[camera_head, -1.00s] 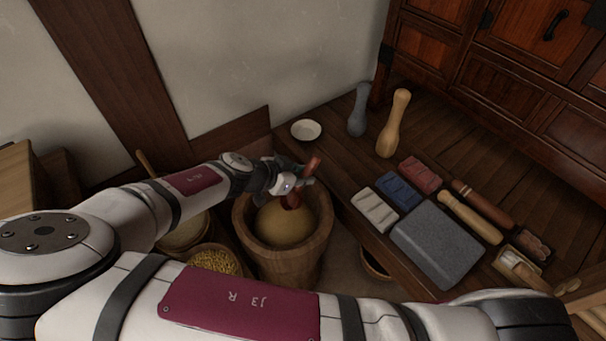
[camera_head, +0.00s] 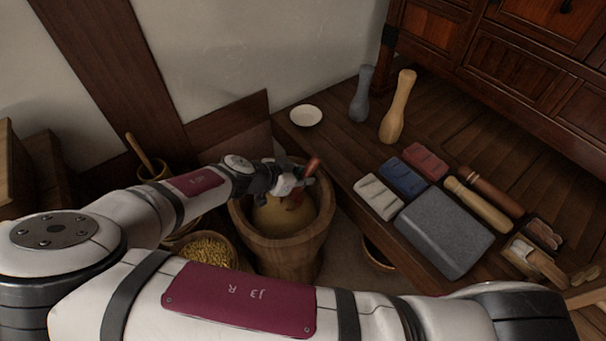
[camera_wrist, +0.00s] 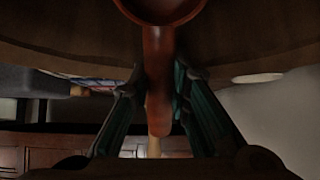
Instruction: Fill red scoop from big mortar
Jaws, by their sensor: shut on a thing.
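The big wooden mortar (camera_head: 285,258) stands on the floor in the middle of the head view, with tan meal (camera_head: 277,219) inside. My gripper (camera_head: 298,178) is over the mortar's mouth, shut on the handle of the red scoop (camera_head: 312,166). The scoop's lower part reaches down into the mortar, close to the meal; it cannot be told how much the bowl holds. In the wrist view the scoop's handle (camera_wrist: 158,75) runs between the two green-lined fingers (camera_wrist: 157,100), and its bowl is cut off at the top edge. The mortar's inner wall (camera_wrist: 250,30) shows behind it.
Right of the mortar, a wooden bench holds a white dish (camera_head: 306,115), grey (camera_head: 362,95) and tan (camera_head: 398,107) pestles, coloured blocks (camera_head: 403,177), a grey stone slab (camera_head: 444,230) and rollers (camera_head: 478,205). A basket of yellow grain (camera_head: 208,249) stands left of the mortar.

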